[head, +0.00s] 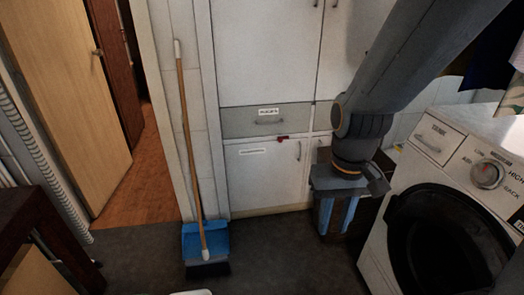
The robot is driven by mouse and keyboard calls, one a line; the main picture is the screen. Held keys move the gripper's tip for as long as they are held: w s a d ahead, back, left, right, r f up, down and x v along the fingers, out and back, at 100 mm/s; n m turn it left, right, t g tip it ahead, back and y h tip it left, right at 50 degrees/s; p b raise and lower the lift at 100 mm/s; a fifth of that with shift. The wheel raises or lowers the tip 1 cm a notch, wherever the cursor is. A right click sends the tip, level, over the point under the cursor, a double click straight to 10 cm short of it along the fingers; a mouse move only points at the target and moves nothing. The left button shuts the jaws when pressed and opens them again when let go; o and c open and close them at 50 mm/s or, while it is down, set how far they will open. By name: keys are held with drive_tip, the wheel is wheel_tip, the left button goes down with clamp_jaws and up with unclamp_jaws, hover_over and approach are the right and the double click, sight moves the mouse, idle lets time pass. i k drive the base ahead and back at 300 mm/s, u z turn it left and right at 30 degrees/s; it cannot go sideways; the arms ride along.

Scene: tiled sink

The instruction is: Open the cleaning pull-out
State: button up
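A white cabinet (262,185) stands against the back wall in the head view. The labels are too small to read, so I cannot tell which front is the cleaning pull-out. My gripper (337,217) points down to the right of the lower front, its two blue fingers apart with nothing visible between them. My arm hides part of the cabinet's right side.
A washing machine (425,185) stands close at the right. A broom (188,130) and blue dustpan (206,240) stand left of the cabinet. A small red thing (282,138) is just below the drawer. A dark table (45,225) is at left. The middle floor is clear.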

sight(261, 175)
drive_tip(key=u, duration=0.15)
drive_tip(key=i, duration=1.45)
drive_tip(key=z, duration=0.55)
